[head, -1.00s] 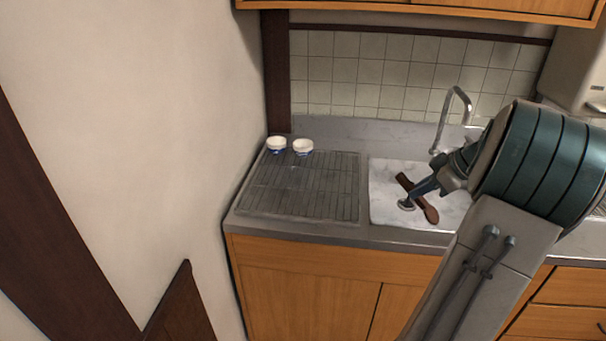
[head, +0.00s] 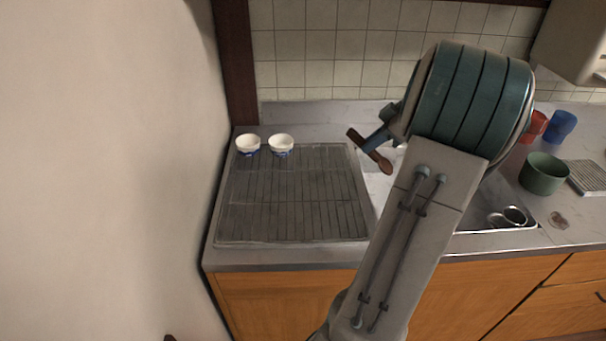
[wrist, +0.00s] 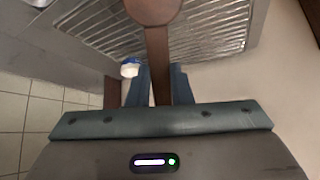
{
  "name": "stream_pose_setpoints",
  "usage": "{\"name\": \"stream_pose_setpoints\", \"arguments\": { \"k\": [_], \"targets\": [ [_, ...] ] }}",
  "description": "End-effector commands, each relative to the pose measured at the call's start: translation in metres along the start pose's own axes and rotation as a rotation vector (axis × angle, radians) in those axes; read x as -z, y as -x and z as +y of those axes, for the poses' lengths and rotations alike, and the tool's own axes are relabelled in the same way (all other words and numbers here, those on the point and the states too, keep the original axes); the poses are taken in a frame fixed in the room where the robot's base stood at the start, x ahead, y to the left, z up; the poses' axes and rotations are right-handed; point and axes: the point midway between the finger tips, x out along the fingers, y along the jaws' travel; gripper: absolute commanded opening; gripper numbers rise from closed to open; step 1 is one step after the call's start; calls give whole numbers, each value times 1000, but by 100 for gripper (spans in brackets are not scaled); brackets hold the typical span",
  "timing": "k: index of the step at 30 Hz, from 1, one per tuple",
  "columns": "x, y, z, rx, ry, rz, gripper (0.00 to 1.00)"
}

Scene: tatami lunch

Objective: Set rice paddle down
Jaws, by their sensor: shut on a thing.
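The rice paddle (head: 376,159) is brown and wooden. My gripper (head: 373,143) is shut on it and holds it in the air by the right edge of the drying rack, in front of the sink area. In the wrist view the paddle (wrist: 157,45) runs up from between the two blue fingers (wrist: 155,88), its rounded end at the top edge of the picture. The grooved metal drying rack (head: 290,215) lies on the counter left of the paddle. Part of the paddle is hidden by my fingers.
Two white bowls with blue bases, one on the left (head: 248,145) and one on the right (head: 281,145), stand at the rack's back edge. Right of my arm are a green pot (head: 543,174), a red cup (head: 537,125) and a blue cup (head: 563,124). The rack's middle is clear.

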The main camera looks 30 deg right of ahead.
Motion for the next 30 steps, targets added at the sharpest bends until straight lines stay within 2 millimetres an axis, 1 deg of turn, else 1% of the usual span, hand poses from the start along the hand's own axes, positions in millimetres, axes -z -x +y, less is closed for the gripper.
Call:
{"name": "stream_pose_setpoints", "arguments": {
  "k": [3,9,12,15,18,20,24,27,30],
  "targets": [
    [9,-26,-15,6,0,0,0],
    [23,-71,-38,5,0,0,0],
    [27,-88,-47,4,0,-1,0],
    [30,-98,-51,2,0,0,0],
    [30,-104,-53,2,0,0,0],
    [26,-110,-54,5,0,0,0],
    [13,-126,-54,5,-2,0,0],
    [8,-133,-53,3,0,0,0],
    [6,-134,-53,2,1,0,0]
  ]
}}
